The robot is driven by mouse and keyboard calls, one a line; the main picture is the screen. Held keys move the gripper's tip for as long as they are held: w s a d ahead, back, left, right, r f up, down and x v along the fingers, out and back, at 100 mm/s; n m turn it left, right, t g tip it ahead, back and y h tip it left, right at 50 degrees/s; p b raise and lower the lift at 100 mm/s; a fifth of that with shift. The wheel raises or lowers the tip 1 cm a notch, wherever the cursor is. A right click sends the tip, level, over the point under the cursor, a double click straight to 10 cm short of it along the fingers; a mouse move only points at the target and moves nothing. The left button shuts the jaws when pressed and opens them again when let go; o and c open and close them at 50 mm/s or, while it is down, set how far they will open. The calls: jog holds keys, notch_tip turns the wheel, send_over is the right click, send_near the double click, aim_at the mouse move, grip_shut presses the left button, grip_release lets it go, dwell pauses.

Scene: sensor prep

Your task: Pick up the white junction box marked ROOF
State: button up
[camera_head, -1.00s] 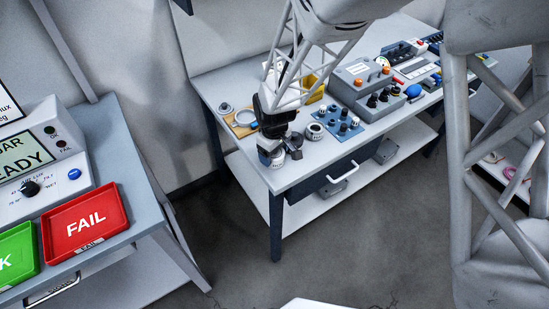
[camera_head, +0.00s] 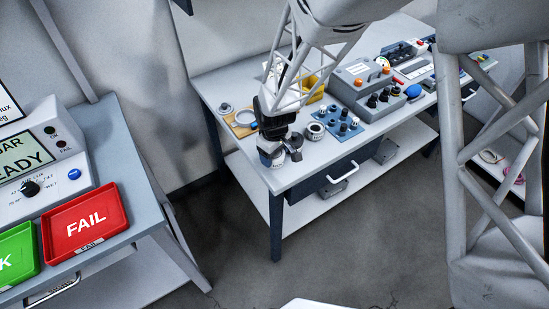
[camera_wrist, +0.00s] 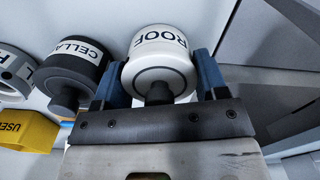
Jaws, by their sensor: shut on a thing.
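The white round junction box marked ROOF (camera_wrist: 163,68) sits between the two blue fingers of my gripper (camera_wrist: 160,84) in the wrist view. The gripper is shut on its sides, and the label faces up in that view. In the head view the box (camera_head: 267,159) shows partly below my gripper (camera_head: 272,148), at the front left corner of the far table. I cannot tell whether it still touches the table.
A dark grey box marked CELLA… (camera_wrist: 75,68) stands close beside the ROOF box. A grey-white box (camera_wrist: 15,72) and a yellow USED bin (camera_wrist: 28,130) lie beyond it. A blue plate with knobs (camera_head: 337,122) is on the same table (camera_head: 300,177).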

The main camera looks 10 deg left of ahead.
jog(key=shift+r, duration=0.2)
jog(key=shift+r, duration=0.55)
jog(key=shift+s+d+r, duration=0.15)
jog(key=shift+s+r, duration=0.05)
jog(key=shift+r, duration=0.35)
jog(key=shift+s+d+r, duration=0.1)
jog(key=shift+s+r, duration=0.1)
jog(key=shift+r, duration=0.35)
jog(key=s+d+r, duration=0.1)
jog(key=s+d, duration=0.6)
jog(key=s, duration=0.6)
jog(key=shift+d+r, duration=0.15)
jog(key=shift+d, duration=0.1)
jog(key=o, duration=0.4)
jog(key=shift+c, duration=1.2)
